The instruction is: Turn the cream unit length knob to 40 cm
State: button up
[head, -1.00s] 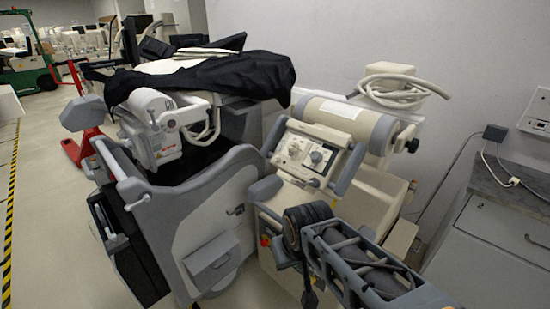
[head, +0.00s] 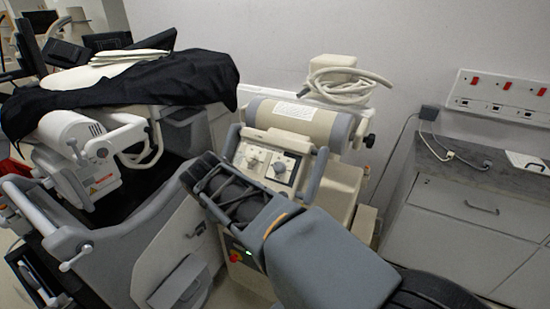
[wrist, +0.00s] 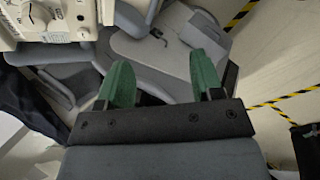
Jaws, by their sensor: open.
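The cream unit (head: 339,205) stands right of centre in the head view, with a sloped control panel between grey handles. The panel carries a light knob (head: 253,162) and a second knob on a dark-edged dial (head: 280,167); I cannot tell which sets length, nor read the settings. In the wrist view, part of the panel with a round knob (wrist: 37,17) shows at the top left corner. My gripper (wrist: 162,78) has two green fingers spread apart with nothing between them. They are apart from the knob, to its right and lower in the picture. My arm hides the panel's lower part in the head view.
A grey and white cart (head: 125,240) under a black cover (head: 130,85) stands close on the left. A coiled cream hose (head: 345,82) sits behind the unit. A grey cabinet (head: 470,225) stands at the right, below a wall socket panel (head: 500,97).

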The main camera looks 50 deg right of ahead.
aim_at(278, 166)
jog(key=d+r+n+g+h+p, duration=0.15)
jog(key=d+r+n+h, duration=0.35)
jog(key=d+r+n, duration=0.5)
jog(key=shift+m, duration=0.8)
jog(key=x, duration=1.3)
jog(key=shift+w+f, duration=0.35)
jog(key=shift+w+d+f, duration=0.1)
jog(key=shift+d+f, duration=0.25)
jog(key=c, duration=0.9)
